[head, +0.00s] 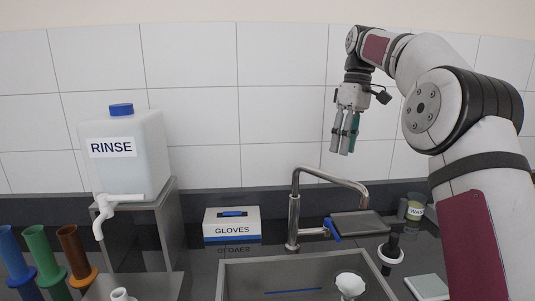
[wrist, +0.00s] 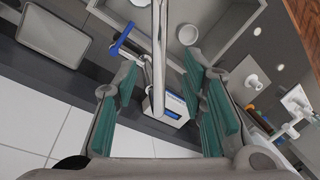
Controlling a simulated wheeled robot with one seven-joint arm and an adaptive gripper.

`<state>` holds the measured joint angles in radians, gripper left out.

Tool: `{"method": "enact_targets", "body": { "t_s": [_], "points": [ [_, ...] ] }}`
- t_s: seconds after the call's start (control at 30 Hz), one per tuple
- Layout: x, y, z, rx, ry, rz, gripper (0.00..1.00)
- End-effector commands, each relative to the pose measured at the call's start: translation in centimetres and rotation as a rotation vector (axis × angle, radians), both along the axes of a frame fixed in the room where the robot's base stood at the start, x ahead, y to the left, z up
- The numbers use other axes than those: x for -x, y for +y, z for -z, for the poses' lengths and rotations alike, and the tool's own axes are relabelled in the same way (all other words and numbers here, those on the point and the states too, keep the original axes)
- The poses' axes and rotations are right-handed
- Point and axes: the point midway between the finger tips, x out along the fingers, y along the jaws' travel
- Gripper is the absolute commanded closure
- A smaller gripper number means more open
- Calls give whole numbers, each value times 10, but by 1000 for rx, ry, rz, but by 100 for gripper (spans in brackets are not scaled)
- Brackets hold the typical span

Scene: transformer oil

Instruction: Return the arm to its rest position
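My gripper (head: 345,138) hangs from my raised arm at the right of the head view, with its fingers pointing down above the faucet area. In the wrist view my gripper (wrist: 168,112) shows its green-padded fingers spread apart, with no object between them. The fingers touch nothing that I can see. My arm is bent, with its upper part at the right and the wrist in front of the white tiled wall.
Below are a curved metal faucet (head: 294,208) with a blue lever and a sink (head: 235,282) holding a white vessel (head: 350,284). A gloves box (head: 231,223), a rinse container (head: 124,155) and coloured cylinders (head: 43,250) stand to the left. A grey tray (head: 360,223) lies behind the sink.

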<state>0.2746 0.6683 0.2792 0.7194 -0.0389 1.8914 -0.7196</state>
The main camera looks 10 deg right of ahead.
Motion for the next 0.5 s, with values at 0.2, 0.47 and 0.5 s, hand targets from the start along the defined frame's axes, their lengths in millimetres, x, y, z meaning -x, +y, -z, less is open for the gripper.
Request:
{"method": "enact_targets", "body": {
  "t_s": [0.2,0.47,0.5],
  "points": [
    [41,31,-31,77,-69,71,62],
    [113,56,-45,145,-175,209,62],
    [125,58,-45,152,-192,232,62]
  ]
}}
